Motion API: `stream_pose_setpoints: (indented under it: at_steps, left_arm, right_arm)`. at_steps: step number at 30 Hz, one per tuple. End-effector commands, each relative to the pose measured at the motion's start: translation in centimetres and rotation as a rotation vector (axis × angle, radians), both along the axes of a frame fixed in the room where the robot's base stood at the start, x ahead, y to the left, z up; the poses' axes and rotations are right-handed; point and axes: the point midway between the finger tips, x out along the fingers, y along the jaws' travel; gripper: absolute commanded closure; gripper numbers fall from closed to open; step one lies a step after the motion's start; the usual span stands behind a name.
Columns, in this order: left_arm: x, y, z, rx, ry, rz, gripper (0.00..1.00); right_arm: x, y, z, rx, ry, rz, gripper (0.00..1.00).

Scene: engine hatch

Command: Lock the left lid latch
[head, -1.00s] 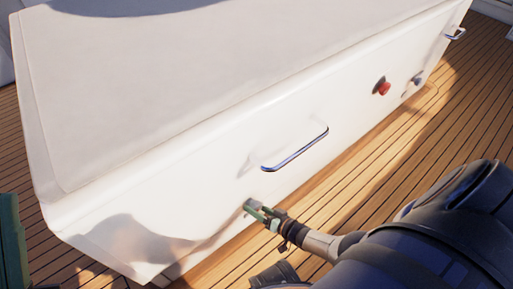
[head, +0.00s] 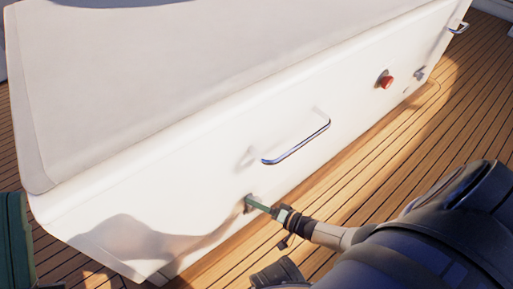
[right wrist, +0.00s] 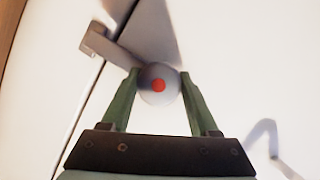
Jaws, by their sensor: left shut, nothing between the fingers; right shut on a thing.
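The left lid latch (head: 249,203) is on the front face of the white hatch box, low and left of the chrome handle. In the right wrist view the latch (right wrist: 158,84) is a grey round knob with a red dot, and its grey bar reaches up and left across a dark seam. My right gripper (head: 254,203) is shut on the knob, with one green finger on each side (right wrist: 158,98). In the head view the gripper is seen edge-on.
The white hatch (head: 180,90) fills the middle. A chrome handle (head: 297,143) sticks out above the latch. A red button (head: 386,82) and a second latch (head: 419,75) are further right, with another handle (head: 459,28) beyond.

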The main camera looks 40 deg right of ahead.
Motion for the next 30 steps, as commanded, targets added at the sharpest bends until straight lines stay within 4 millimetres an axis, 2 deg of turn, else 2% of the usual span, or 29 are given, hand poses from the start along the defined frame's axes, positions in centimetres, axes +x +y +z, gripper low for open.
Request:
stream_pose_setpoints:
  at_steps: [9,10,16,25,30]
  left_arm:
    - [0.0,0.0,-0.1,0.001,0.001,0.001,1.00]
    - [0.0,0.0,-0.1,0.001,0.001,0.001,1.00]
    - [0.0,0.0,-0.1,0.005,0.002,0.000,1.00]
    - [0.0,0.0,0.0,0.007,0.001,0.000,1.00]
    - [0.0,0.1,1.1,0.001,0.002,-0.002,1.00]
  right_arm:
    - [0.1,-0.4,-0.1,0.000,0.007,-0.011,0.94]
    - [0.1,-0.4,-0.1,0.000,0.007,-0.011,0.35]
    - [0.1,-0.3,-0.1,0.000,0.004,-0.007,0.13]
    - [-0.2,-0.2,0.0,0.000,0.004,-0.003,0.11]
    - [-2.0,-1.0,0.6,-0.001,0.006,-0.003,0.11]
